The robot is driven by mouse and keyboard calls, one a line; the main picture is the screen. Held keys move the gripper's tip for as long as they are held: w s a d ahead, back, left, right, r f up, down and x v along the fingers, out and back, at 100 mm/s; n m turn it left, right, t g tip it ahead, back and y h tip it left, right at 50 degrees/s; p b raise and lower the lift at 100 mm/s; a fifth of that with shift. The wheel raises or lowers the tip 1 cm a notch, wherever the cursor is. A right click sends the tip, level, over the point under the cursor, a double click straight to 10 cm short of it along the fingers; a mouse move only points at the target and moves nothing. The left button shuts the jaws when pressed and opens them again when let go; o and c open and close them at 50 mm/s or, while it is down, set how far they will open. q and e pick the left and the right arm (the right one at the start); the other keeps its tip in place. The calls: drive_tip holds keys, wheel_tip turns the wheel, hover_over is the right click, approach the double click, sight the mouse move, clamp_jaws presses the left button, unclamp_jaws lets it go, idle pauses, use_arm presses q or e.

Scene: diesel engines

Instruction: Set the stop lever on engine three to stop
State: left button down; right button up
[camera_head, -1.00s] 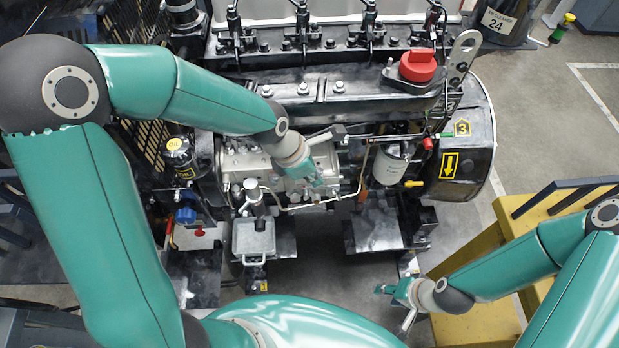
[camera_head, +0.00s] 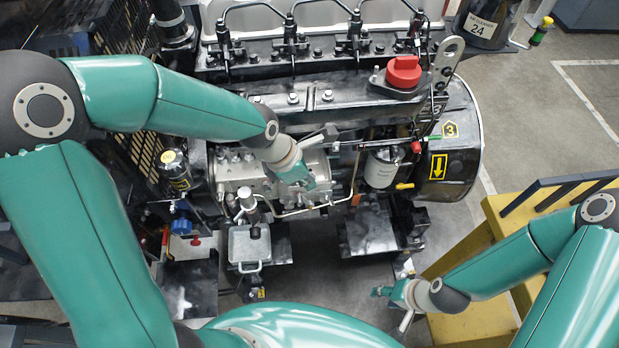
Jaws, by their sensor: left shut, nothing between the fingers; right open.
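My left gripper (camera_head: 309,187) is shut and empty, pointing down over the right end of the silver pump block (camera_head: 236,176). A thin linkage rod (camera_head: 350,146) runs right from there to a red-tipped part (camera_head: 416,147) beside a green one (camera_head: 434,138). I cannot tell which part is the stop lever or how it is set; my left wrist and gripper cover part of this area. My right gripper (camera_head: 384,291) is open and empty, low in front of the engine.
A white filter (camera_head: 382,168) and a yellow handle (camera_head: 404,186) are right of my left gripper. A thin pipe (camera_head: 318,207) bends below it. A grey box (camera_head: 249,246) stands in front. Yellow steps (camera_head: 478,320) lie under my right arm. Open floor is at the right.

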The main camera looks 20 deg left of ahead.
use_arm(q)
wheel_tip(320, 180, up, 7)
drive_tip(key=s+p, duration=0.2)
drive_tip(key=p, duration=0.2)
drive_tip(key=shift+s+a, duration=0.35)
drive_tip(key=shift+s, duration=0.05)
drive_tip(key=shift+f, duration=0.15)
drive_tip(key=s+f+m+g, duration=0.1)
drive_tip(key=s+f+m, duration=0.5)
drive_tip(key=f+m, duration=0.5)
drive_tip(key=s+f+m, duration=0.6)
drive_tip(key=f+m, duration=0.5)
drive_tip(key=f, duration=0.1)
drive_tip(key=shift+s+g, duration=0.2)
drive_tip(key=shift+g, duration=0.2)
